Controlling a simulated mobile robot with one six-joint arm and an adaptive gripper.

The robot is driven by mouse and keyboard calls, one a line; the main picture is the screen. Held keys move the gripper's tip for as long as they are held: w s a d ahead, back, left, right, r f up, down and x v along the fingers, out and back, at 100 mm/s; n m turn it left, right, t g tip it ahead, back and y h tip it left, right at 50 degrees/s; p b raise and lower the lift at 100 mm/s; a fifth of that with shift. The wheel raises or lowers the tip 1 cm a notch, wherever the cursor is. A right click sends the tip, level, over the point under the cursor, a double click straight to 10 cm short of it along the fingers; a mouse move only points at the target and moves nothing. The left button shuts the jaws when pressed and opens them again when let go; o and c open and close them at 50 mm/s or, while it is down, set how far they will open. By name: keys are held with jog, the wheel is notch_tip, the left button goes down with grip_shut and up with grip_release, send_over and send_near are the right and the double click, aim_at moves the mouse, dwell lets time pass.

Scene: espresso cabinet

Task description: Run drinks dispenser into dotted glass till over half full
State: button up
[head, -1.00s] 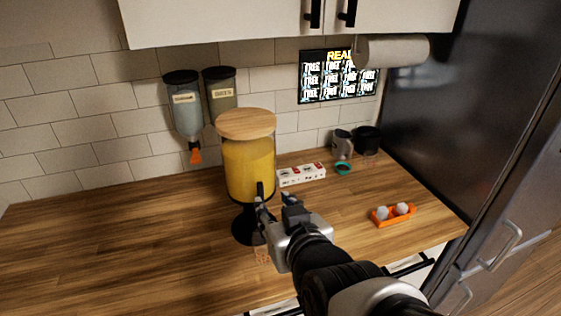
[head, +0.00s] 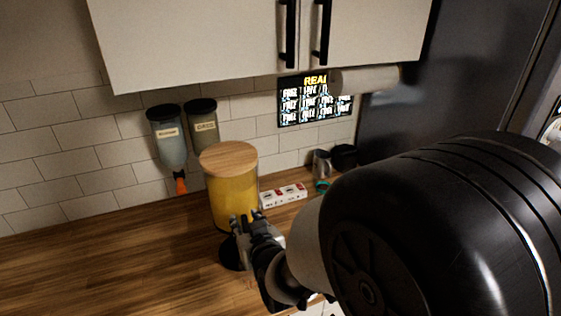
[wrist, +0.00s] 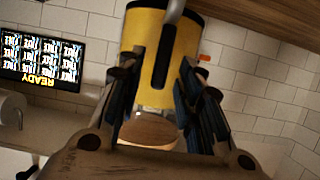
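The drinks dispenser (head: 233,193), full of yellow drink under a wooden lid, stands on a black base on the counter. In the wrist view, which is upside down, the dispenser (wrist: 145,38) fills the upper middle, with a dark upright tap part (wrist: 163,60) on its front. My gripper (head: 240,222) is at the dispenser's lower front. In the wrist view my gripper (wrist: 160,95) has its fingers apart on either side of the tap, with nothing clearly held between them. Contact with the tap cannot be told. The dotted glass is hidden behind my arm.
Two wall dispensers (head: 168,140) hang left of the drinks dispenser. A red and white box (head: 283,196) lies to its right, with dark cups (head: 343,157) farther back. Upper cabinets (head: 190,40) overhang the counter. The left counter (head: 100,265) is clear.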

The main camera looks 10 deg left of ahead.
jog(key=shift+x, duration=1.25)
jog(key=shift+c, duration=0.3)
grip_shut()
